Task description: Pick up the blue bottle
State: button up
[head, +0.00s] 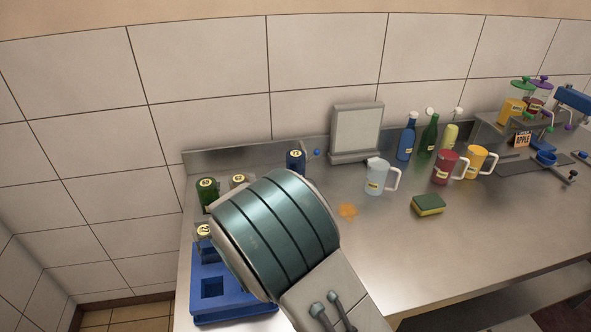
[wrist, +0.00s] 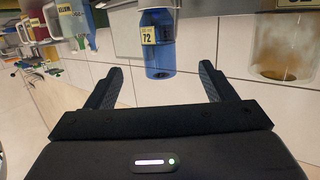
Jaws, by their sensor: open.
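A short blue bottle (head: 295,161) with a round yellow-marked top stands near the back edge of the counter, just beyond my forearm. In the wrist view a blue bottle (wrist: 157,55) with a "72" label, apparently the same one, lies ahead between the fingertips. My gripper (wrist: 163,72) is open and empty, its fingers on either side of that bottle in the picture, without visible contact. In the head view my arm hides the gripper. A taller, slim blue bottle (head: 407,140) with a white cap stands further right.
Green (head: 207,192) and pale (head: 239,181) containers stand left of the arm, near a blue rack (head: 210,308). A clear jug (head: 377,178), red and yellow jugs, and a sponge (head: 428,205) stand right. An orange spill (head: 348,211) marks the counter. The front right counter is clear.

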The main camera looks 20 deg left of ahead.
jog(key=shift+w+d+f+p, duration=0.15)
jog(key=shift+w+f+p, duration=0.4)
jog(key=shift+w, duration=1.55)
jog(key=shift+w+d+f+p, duration=0.1)
jog(key=shift+w+f+p, duration=0.4)
jog(key=shift+w, duration=1.65)
jog(key=shift+w+d+f+p, duration=0.2)
jog(key=shift+w+p, duration=0.65)
jog(key=shift+w, duration=1.25)
jog(key=shift+a, duration=0.1)
jog(key=shift+c, duration=0.4)
jog(key=c, duration=1.2)
jog(key=shift+r, duration=0.15)
